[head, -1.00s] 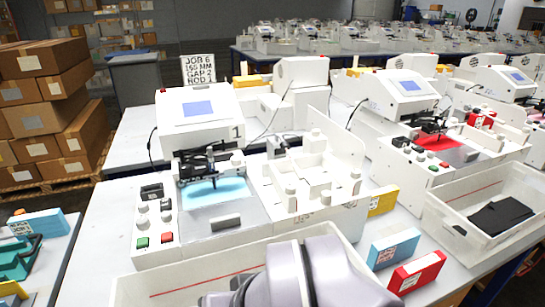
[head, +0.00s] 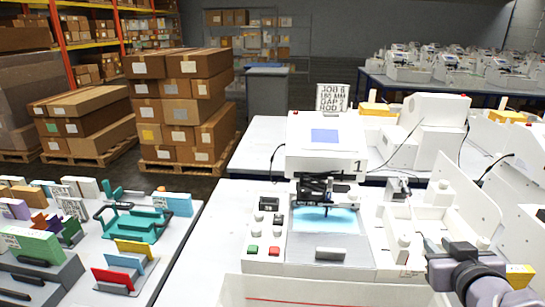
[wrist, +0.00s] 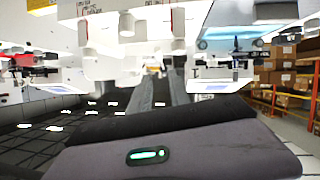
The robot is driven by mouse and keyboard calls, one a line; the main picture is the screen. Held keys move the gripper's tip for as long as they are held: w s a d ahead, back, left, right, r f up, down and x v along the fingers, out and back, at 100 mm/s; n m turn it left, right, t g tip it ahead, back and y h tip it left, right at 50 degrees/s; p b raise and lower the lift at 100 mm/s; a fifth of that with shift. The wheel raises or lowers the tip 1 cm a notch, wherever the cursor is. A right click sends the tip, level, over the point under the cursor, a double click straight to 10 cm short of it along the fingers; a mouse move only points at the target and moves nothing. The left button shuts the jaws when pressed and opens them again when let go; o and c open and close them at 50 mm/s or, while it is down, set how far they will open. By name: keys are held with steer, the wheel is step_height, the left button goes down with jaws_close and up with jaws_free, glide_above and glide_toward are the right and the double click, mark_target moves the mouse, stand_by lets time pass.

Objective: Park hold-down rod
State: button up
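Plotter 1 (head: 326,160) stands on the white table with a lit cyan bed (head: 330,217) and a dark pen carriage (head: 325,190) over it. A short grey bar (head: 331,254) lies across the front of the bed; I cannot tell whether it is the hold-down rod. To the right is a white fixture (head: 405,220) with posts and walls. My gripper shows in the wrist view (wrist: 161,78) as two grey fingers with a narrow gap and nothing visible between them. In the head view my arm is at the lower right, beside the fixture; its fingertips are unclear there.
A control panel with green and red buttons (head: 264,249) sits left of the bed. A white bin (head: 240,292) stands in front. A left table (head: 165,262) holds a teal rack (head: 135,224) and coloured blocks. Boxes (head: 182,110) stand behind.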

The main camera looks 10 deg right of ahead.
steer(key=p, duration=0.6)
glide_toward(416, 221)
steer(key=b+x, duration=0.4)
steer(key=x, duration=0.5)
steer(key=shift+w+f, duration=0.2)
steer(key=shift+w, duration=0.05)
jaws_close()
steer(key=shift+r, duration=0.1)
